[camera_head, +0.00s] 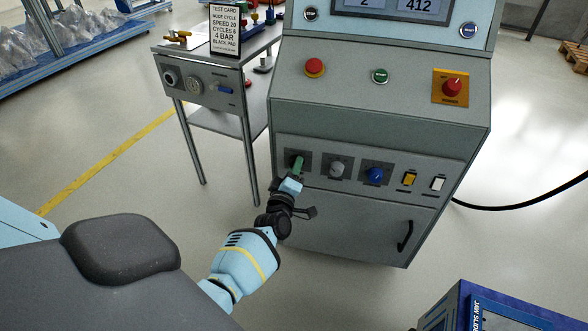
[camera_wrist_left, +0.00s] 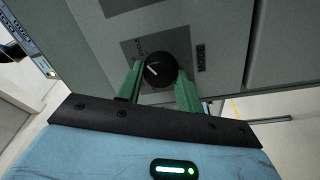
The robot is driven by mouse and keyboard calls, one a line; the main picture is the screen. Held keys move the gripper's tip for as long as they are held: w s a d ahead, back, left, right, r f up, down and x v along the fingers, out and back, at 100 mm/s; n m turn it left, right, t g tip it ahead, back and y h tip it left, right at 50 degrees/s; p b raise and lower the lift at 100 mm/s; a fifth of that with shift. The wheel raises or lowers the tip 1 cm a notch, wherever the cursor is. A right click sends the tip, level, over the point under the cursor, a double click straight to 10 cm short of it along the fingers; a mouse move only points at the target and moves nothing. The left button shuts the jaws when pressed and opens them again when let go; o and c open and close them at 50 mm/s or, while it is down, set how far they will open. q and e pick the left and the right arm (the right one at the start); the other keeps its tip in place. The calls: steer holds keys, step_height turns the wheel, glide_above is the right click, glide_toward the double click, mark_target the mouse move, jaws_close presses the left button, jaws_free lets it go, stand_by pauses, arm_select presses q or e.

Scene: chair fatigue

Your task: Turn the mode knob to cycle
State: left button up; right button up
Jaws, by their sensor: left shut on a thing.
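The black mode knob (camera_wrist_left: 160,67) sits on a dark plate on the machine's front panel, beside a "MODE" label (camera_wrist_left: 201,57). My right gripper is out of view.
Beside the knob are a grey knob (camera_head: 336,169), a blue knob (camera_head: 375,175), and yellow and white switches (camera_head: 438,184). Above are a red button (camera_head: 315,67) and a red switch (camera_head: 452,87). A test card (camera_head: 224,31) reading "MODE CYCLE" stands on the side table (camera_head: 203,95).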

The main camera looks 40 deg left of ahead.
arm_select(q)
steer(key=o, duration=1)
steer(key=p+v, duration=0.1)
steer(key=v, duration=0.6)
steer(key=shift+s+p, duration=0.3)
steer(key=shift+s, duration=0.1)
steer(key=shift+d, duration=0.15)
